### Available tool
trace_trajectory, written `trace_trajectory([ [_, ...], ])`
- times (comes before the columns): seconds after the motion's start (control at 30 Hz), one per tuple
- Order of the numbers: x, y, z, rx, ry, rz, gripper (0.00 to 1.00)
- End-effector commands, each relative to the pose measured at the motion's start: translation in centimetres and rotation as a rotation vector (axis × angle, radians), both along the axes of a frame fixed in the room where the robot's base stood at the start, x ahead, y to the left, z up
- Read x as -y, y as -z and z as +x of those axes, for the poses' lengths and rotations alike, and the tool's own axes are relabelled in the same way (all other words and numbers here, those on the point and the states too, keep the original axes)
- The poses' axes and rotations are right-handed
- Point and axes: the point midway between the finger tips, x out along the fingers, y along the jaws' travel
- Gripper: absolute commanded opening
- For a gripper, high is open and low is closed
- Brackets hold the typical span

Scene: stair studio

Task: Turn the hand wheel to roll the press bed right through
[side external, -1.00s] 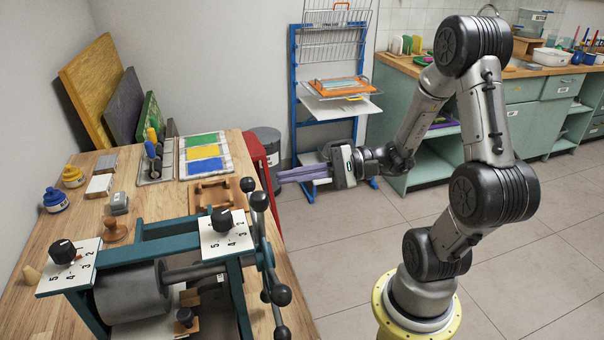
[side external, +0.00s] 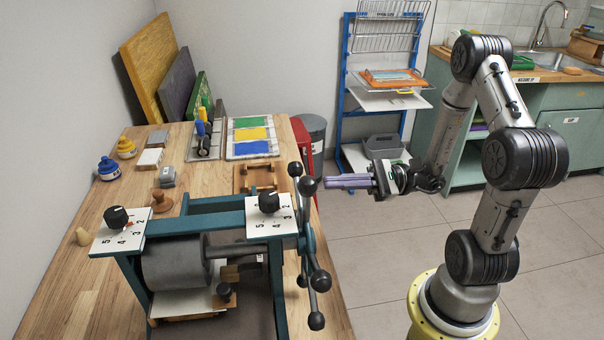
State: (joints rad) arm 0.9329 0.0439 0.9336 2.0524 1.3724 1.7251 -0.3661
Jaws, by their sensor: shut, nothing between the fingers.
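The hand wheel (side external: 311,240) is a set of dark spokes with black ball knobs on the right side of the teal press frame (side external: 197,221). The grey roller (side external: 173,262) lies across the press. Part of the press bed (side external: 240,318) shows below it, with a pale sheet or board (side external: 183,303) under the roller. My gripper (side external: 327,182) has long purple fingers, shut and empty, pointing left. Its tips are close to the upper right knob (side external: 307,186) of the wheel; I cannot tell whether they touch.
Two numbered dials, left (side external: 117,218) and right (side external: 268,202), stand on the press. A blue drying rack (side external: 343,95) stands behind.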

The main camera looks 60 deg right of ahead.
Motion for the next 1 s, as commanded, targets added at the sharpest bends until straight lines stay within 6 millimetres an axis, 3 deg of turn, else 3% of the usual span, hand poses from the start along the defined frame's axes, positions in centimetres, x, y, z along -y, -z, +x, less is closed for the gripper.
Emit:
trace_trajectory([
  [0.8,-7.6,-1.3,6.4,0.002,-0.006,-0.003,0.00],
  [1.0,-7.2,-3.4,4.8,0.005,0.002,-0.005,0.00],
])
